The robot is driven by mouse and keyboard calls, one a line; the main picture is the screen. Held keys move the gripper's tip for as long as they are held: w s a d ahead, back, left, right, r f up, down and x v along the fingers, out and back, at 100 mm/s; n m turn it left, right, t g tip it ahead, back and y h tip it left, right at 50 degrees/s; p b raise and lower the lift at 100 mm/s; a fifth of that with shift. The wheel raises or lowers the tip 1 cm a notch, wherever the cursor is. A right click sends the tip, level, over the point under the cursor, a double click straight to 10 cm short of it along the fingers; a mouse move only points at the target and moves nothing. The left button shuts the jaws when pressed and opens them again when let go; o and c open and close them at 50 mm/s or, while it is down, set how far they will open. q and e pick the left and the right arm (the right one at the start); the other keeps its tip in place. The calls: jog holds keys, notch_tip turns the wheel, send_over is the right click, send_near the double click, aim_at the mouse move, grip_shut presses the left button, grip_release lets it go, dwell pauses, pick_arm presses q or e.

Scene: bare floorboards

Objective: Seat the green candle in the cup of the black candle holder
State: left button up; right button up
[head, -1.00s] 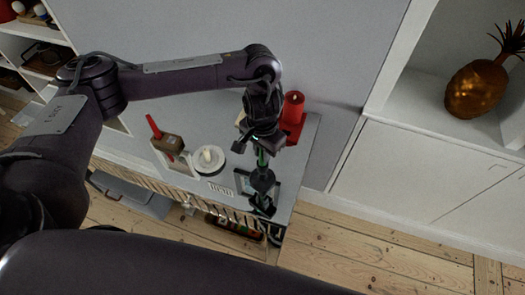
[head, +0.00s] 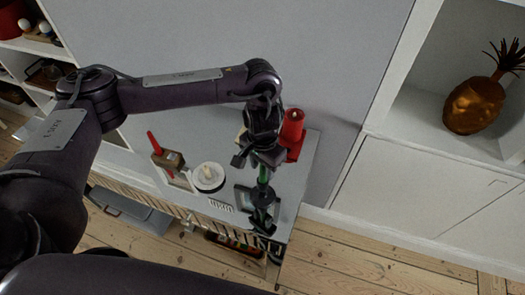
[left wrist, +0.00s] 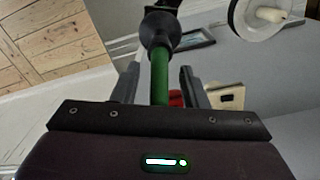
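The green candle (head: 264,176) stands upright in line with the black candle holder (head: 262,214) on the grey tabletop. In the left wrist view the green candle (left wrist: 160,78) runs between my fingers, and its far end meets the black cup (left wrist: 160,30) and appears to sit inside it. My left gripper (head: 264,157) is above the holder, around the candle's upper part. In the left wrist view its two fingers (left wrist: 160,82) are spread, with a gap on each side of the candle. The inside of the cup is hidden. My right gripper is not in view.
A white dish with a pale candle (head: 209,180) and a wooden block with a red stick (head: 167,160) are to the left. A picture frame (head: 244,197) lies beside the holder. The tabletop's right edge is close.

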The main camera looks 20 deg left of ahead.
pick_arm(q)
notch_tip(320, 180, up, 11)
jog(key=shift+f, duration=0.1)
dwell(0.7)
